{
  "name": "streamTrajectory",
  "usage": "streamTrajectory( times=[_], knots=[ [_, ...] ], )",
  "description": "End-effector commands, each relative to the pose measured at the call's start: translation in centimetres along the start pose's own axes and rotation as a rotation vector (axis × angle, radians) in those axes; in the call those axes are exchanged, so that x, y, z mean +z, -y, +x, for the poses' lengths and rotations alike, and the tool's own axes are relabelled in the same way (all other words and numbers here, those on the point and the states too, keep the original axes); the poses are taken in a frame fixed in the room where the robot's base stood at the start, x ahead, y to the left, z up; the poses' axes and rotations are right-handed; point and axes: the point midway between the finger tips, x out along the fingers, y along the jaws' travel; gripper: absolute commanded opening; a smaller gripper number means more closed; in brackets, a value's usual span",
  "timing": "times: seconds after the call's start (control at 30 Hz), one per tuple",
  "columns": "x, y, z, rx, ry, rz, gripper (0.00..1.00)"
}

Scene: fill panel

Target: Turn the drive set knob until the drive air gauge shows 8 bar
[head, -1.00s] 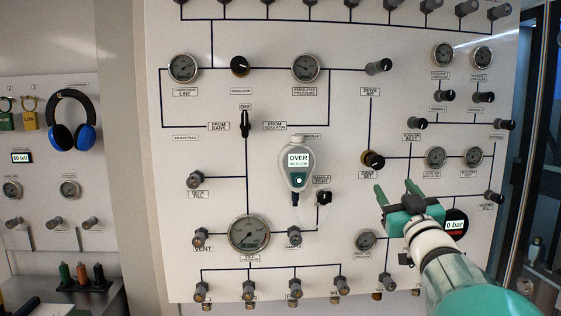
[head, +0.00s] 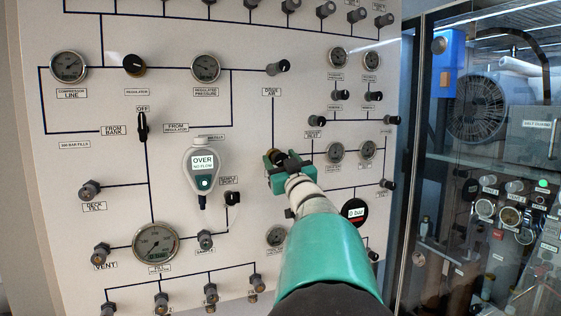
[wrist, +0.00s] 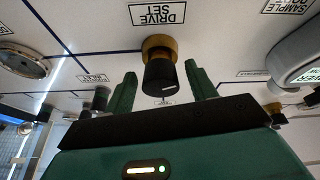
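The drive set knob (wrist: 160,76) is black on a brass collar, below its DRIVE SET label (wrist: 157,14), which appears upside down in the wrist view. My gripper (wrist: 161,82) is open, one green finger on each side of the knob, with gaps visible; I cannot tell whether either touches. In the head view my gripper (head: 287,160) largely covers the knob (head: 279,157). A round black gauge (head: 355,211) at lower right reads "0 bar"; its label is unreadable, so I cannot confirm it is the drive air gauge.
A DRIVE AIR valve (head: 278,68) sits above my gripper. A glass-fronted cabinet (head: 480,150) stands right of the panel.

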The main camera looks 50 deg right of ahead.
Motion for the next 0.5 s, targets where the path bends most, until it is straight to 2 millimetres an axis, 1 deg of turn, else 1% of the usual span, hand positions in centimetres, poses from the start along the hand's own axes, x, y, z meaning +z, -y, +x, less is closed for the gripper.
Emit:
streamTrajectory(
  times=[0.03, 0.17, 0.2, 0.23, 0.37, 0.5],
  knots=[
    [0.0, -0.01, -0.01, 0.0, 0.0, 0.0, 0.47],
    [0.0, -0.01, -0.02, 0.0, 0.0, 0.0, 0.21],
    [0.0, -0.01, -0.02, 0.0, 0.0, 0.0, 0.14],
    [0.0, -0.01, -0.03, 0.0, 0.0, 0.0, 0.12],
    [0.01, -0.04, -0.02, -0.008, -0.002, -0.021, 0.12],
    [0.03, -0.07, 0.02, -0.06, -0.011, -0.15, 0.12]
  ],
)
